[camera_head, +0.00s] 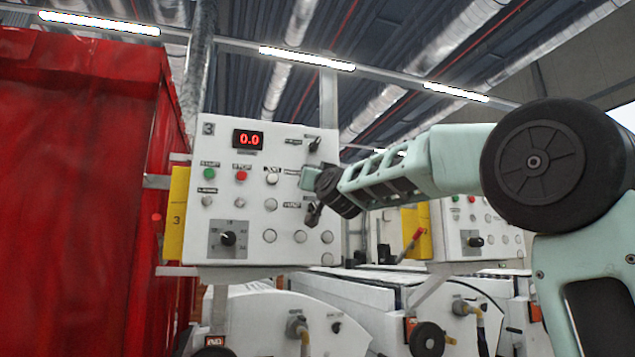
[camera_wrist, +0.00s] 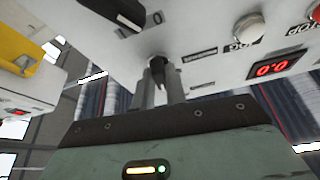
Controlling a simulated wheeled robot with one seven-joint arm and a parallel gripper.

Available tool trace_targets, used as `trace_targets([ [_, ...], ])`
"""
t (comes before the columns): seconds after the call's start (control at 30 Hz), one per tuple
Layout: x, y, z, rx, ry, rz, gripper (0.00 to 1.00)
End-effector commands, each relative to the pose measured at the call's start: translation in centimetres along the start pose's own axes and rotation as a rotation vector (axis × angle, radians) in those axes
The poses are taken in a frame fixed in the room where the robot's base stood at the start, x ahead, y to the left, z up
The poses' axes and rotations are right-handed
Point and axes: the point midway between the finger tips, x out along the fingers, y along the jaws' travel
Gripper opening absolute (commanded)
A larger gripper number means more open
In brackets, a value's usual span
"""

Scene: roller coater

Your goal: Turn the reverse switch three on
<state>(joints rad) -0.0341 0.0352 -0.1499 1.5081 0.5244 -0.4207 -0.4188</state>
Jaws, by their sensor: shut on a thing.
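A white control panel (camera_head: 225,165) marked 3 stands left of centre in the head view. Its red display reads 0.0. In the wrist view my gripper (camera_wrist: 160,85) is shut on a small dark switch (camera_wrist: 158,63) on the panel face. A label lies beside this switch, but I cannot read it. In the head view my gripper (camera_head: 308,179) is at the panel's right edge and hides the held switch. A larger black knob (camera_wrist: 115,12) with a 0 mark is near the fingers. Another black switch (camera_head: 314,145) sits above my gripper.
Green (camera_head: 208,173) and red (camera_head: 241,175) buttons sit left on the panel, with several white buttons and a black dial (camera_head: 228,239). A red cabinet (camera_head: 75,190) closes off the left. A second control panel (camera_head: 480,228) stands behind, right.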

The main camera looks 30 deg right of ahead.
Motion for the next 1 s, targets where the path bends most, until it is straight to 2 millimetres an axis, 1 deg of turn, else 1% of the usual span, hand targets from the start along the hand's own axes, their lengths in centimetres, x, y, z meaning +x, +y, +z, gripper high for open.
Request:
trace_targets([
  [0.2,0.15,-0.31,-0.21,0.164,-0.005,0.066,0.00],
  [0.5,0.10,-0.33,-0.17,0.314,-0.002,0.129,0.00],
  [0.7,0.07,-0.33,-0.12,0.360,-0.001,0.149,0.00],
  [1.0,0.04,-0.30,-0.07,0.374,0.000,0.155,0.00],
])
